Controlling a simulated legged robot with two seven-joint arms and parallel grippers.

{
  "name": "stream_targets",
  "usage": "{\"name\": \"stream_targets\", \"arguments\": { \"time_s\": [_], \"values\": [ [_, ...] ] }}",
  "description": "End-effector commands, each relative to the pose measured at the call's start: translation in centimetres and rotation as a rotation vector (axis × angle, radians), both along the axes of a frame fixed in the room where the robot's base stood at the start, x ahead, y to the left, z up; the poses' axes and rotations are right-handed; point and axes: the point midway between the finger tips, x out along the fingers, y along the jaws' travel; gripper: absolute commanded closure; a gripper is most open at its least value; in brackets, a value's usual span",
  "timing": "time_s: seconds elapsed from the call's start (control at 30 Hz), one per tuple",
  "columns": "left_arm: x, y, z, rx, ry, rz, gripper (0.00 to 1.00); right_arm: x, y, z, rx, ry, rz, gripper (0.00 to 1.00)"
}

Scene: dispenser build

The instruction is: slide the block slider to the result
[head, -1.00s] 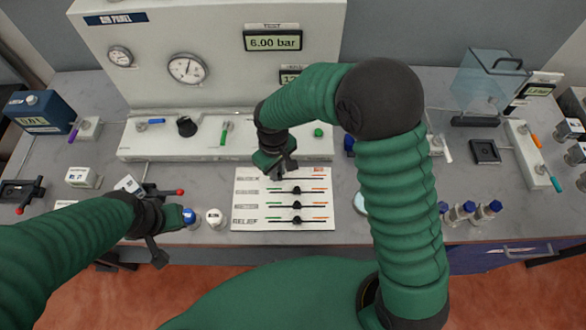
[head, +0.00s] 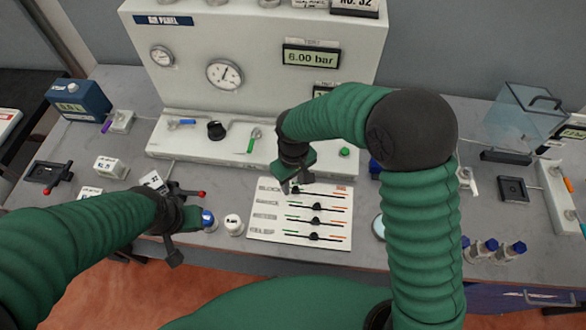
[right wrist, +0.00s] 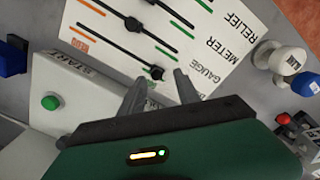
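The white slider board (head: 262,228) lies on the bench with several slider rows; its top row is labelled BLOCK. The block slider's black knob (right wrist: 157,73) sits near the green end of its track in the right wrist view. My right gripper (right wrist: 160,75) is open, with its fingertips apart on either side of that knob. In the head view my right gripper (head: 293,187) is over the left part of the top row and hides the knob. My left gripper (head: 183,225) hovers near a blue-capped jar (head: 208,218); its opening is unclear.
The air panel (head: 270,55), reading 6.00 bar, stands behind the board. A green button (head: 344,152) is on its base. A white-capped jar (head: 233,223) stands left of the board. Several blue-capped bottles (head: 490,247) are at right.

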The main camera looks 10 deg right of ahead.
Motion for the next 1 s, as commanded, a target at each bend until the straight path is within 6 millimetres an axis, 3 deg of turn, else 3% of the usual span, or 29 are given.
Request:
{"name": "stream_targets", "arguments": {
  "time_s": [0.3,0.5,0.7,1.0],
  "values": [
    [0.0,0.0,-0.4,0.000,0.000,0.000,1.00,0.2,0.2,8.9,0.002,-0.008,-0.001,0.61],
    [0.0,0.0,-0.5,0.000,0.000,0.000,1.00,0.2,0.3,13.7,0.001,-0.003,0.000,0.61],
    [0.0,0.0,-0.5,0.000,0.000,0.000,1.00,0.1,0.3,15.5,0.000,0.001,0.000,0.61],
    [0.0,0.0,-0.5,0.000,0.000,0.000,1.00,0.1,0.3,15.5,0.000,0.001,0.000,0.61]
  ]
}}
